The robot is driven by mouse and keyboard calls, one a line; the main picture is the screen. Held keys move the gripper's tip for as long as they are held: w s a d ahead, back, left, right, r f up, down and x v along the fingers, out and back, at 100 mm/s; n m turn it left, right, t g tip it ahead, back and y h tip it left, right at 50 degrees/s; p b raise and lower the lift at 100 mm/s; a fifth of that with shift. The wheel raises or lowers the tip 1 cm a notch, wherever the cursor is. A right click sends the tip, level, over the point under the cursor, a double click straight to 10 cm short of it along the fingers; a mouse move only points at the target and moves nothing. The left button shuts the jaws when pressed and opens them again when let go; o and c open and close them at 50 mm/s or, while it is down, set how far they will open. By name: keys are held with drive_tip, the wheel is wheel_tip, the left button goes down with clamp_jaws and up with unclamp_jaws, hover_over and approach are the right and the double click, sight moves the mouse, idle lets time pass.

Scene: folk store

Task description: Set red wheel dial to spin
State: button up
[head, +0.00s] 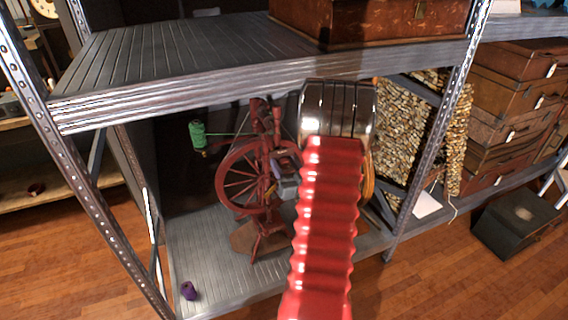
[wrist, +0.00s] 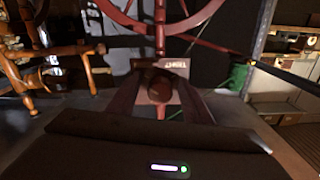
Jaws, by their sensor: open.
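The red spinning wheel (head: 224,183) stands on the lower shelf in the head view, with a spoked wheel and a green spool (head: 197,134) at its left. Part of its red rim (wrist: 205,14) crosses the top of the wrist view. A small brown round knob (wrist: 160,84), which looks like the dial, sits before a pale lettered plate (wrist: 176,66); the lettering is too blurred to read. My gripper (wrist: 160,98) is open, its dark fingers on either side of the knob. I cannot tell whether they touch it. In the head view my gripper (head: 286,186) is beside the wheel, partly hidden by my red arm.
Metal posts (head: 85,175) and the upper shelf (head: 160,58) frame the space around the wheel. A small purple object (head: 188,290) lies at the lower shelf's front left. A stone-like panel (head: 410,125) and stacked cases (head: 510,100) stand to the right.

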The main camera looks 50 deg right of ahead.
drive_tip(key=shift+w, duration=0.1)
drive_tip(key=shift+c, duration=0.4)
drive_tip(key=c, duration=1)
drive_tip(key=shift+n, duration=0.5)
drive_tip(key=o, duration=1.1)
drive_tip(key=v, duration=1.4)
drive_tip(key=shift+d+f, duration=0.1)
